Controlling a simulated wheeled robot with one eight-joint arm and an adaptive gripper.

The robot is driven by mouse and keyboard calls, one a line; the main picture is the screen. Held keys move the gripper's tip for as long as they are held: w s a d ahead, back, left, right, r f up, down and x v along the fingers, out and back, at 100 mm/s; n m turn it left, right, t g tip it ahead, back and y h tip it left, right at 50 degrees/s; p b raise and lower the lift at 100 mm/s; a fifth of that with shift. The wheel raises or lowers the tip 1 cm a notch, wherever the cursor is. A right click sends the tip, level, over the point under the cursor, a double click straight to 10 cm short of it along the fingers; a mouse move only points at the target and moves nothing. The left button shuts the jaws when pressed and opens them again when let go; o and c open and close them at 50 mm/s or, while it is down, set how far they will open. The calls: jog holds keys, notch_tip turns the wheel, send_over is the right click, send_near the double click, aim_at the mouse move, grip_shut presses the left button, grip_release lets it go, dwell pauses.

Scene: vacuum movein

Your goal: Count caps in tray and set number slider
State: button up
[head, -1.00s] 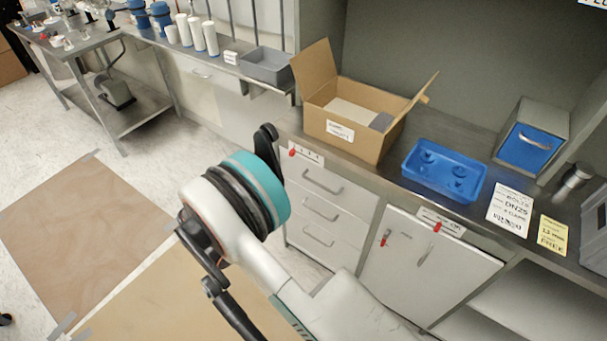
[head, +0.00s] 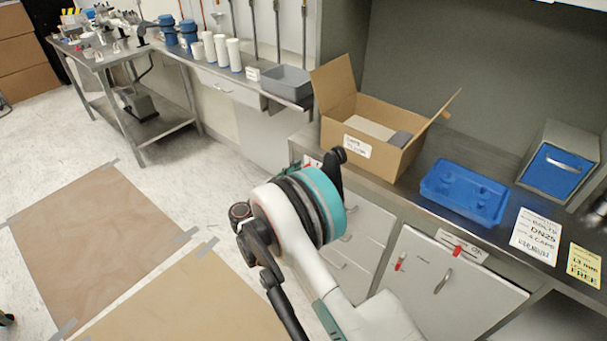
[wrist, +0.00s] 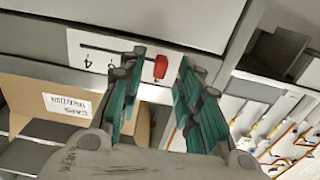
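The blue tray (head: 432,193) sits on the counter. Several blue round shapes show in it, too blurred to count in the head view. The number slider is a white strip (wrist: 208,62) on the counter's front edge above the drawers, with a slot, a digit that looks like 4 and a red knob (wrist: 161,68). My gripper (wrist: 163,60) is open in the wrist view, its teal fingers either side of the knob. I cannot tell whether they touch it. In the head view my arm hides most of the gripper and strip.
An open cardboard box (head: 405,165) stands left of the tray. A blue-fronted metal box (head: 556,170) and printed cards (head: 536,236) are to its right. A second strip with a red knob (head: 457,250) is above the cabinet door (head: 435,285). Taped brown floor sheets (head: 100,230) lie at left.

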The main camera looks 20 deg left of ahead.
jog(key=shift+x, duration=0.9)
